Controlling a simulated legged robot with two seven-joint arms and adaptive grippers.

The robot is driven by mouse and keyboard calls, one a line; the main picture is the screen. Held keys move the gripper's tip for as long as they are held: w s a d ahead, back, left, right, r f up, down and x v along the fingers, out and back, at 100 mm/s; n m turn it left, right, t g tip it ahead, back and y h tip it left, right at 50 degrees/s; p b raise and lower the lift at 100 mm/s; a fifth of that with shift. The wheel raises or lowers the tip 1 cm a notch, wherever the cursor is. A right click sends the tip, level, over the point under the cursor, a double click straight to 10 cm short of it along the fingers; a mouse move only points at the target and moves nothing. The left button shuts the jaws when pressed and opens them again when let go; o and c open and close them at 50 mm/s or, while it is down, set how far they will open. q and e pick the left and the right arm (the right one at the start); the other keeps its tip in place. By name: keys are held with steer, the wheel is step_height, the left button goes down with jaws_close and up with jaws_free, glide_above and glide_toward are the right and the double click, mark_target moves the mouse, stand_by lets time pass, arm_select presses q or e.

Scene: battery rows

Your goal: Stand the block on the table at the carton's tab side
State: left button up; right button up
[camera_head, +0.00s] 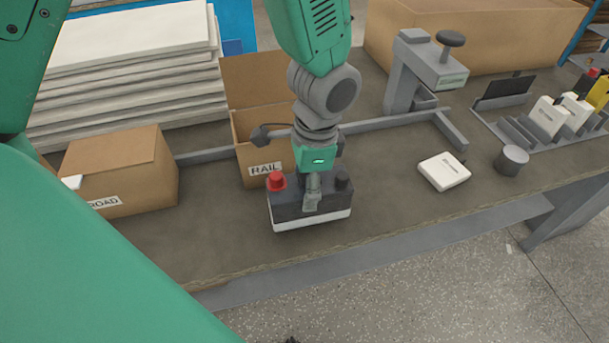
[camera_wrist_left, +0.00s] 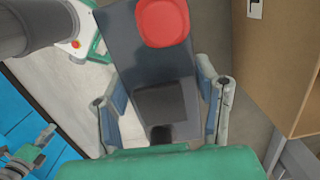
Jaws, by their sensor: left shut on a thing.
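My left gripper (camera_head: 312,195) is shut on the block (camera_head: 290,216), a dark box with a pale base, a red cap and a dark cap on top. The block is upright, in front of the open carton marked RAIL (camera_head: 247,158). I cannot tell whether its base touches the table (camera_head: 390,215). In the left wrist view the fingers (camera_wrist_left: 165,112) clasp both sides of the block (camera_wrist_left: 150,65), its red cap at the top. A closed carton marked ROAD (camera_head: 125,180) stands to the left. My right gripper is not in view.
A white flat box (camera_head: 443,171) and a grey cylinder (camera_head: 512,160) stand to the right. A grey press (camera_head: 420,72) and a slotted rack (camera_head: 545,135) are farther back. Stacked white boards (camera_head: 130,75) fill the back left. The table is bare between block and white box.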

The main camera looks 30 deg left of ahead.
arm_select(q)
step_height(320, 180, down, 2)
steer(key=shift+w+d+f, duration=0.1)
steer(key=shift+w+f, duration=0.05)
steer(key=shift+f, duration=0.1)
steer(key=shift+a, duration=0.3)
steer(key=o, duration=1.7)
steer(key=shift+d, duration=0.15)
steer(key=shift+d+r, duration=0.1)
steer(key=shift+r, duration=0.1)
steer(key=r, duration=0.3)
steer(key=r+p, duration=0.1)
steer(key=r, duration=0.3)
steer(key=r+p, duration=0.1)
steer(key=r, duration=0.2)
steer(key=shift+w+d+r, duration=0.2)
steer(key=shift+w, duration=0.15)
steer(key=shift+d+r, duration=0.15)
steer(key=shift+r, duration=0.45)
